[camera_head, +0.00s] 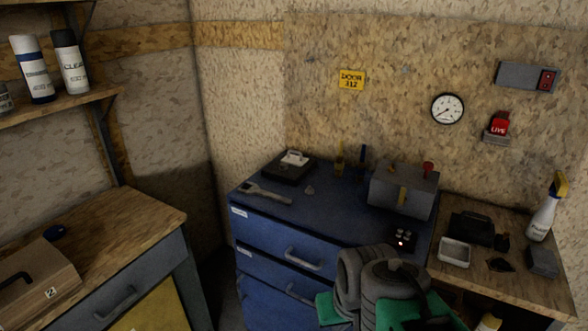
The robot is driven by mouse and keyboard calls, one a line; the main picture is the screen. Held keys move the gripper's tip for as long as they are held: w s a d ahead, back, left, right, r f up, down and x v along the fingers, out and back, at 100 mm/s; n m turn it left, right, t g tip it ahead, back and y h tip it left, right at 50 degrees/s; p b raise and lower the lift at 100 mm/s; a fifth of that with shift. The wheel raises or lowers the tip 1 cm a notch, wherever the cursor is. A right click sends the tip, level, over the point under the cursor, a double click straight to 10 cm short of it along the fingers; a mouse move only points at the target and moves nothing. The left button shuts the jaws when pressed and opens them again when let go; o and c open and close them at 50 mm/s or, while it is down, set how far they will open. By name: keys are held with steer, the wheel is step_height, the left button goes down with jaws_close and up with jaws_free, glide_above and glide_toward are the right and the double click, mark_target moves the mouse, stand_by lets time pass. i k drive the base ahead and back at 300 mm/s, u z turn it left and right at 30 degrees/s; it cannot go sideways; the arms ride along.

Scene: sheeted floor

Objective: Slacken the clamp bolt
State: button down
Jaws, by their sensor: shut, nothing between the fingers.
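I cannot pick out the clamp bolt for certain. A grey metal box (385,187) stands at the back right of the blue cabinet top, with a red knob (428,168) on top and a brass-coloured upright piece (402,196) on its front. A small dark block (403,239) with bright spots sits in front of the box. A grey spanner-like tool (264,193) lies flat at the left of the cabinet top. My grey and green arm rises at the bottom centre in front of the cabinet. I cannot make out my gripper's fingers.
The blue drawer cabinet (290,245) has protruding handles. A black case (289,168) lies at its back left. The wooden bench (480,277) at right holds a pale tray (454,252), dark items and a spray bottle (546,212). Another bench (140,215) stands left. The cabinet top's middle is clear.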

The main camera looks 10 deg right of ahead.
mark_target(282, 165)
steer(key=u, duration=0.45)
steer(key=k, duration=0.6)
steer(key=u, duration=0.7)
steer(key=i, duration=1.55)
steer(key=z, duration=1.3)
steer(key=i, duration=0.7)
steer(key=z, duration=0.75)
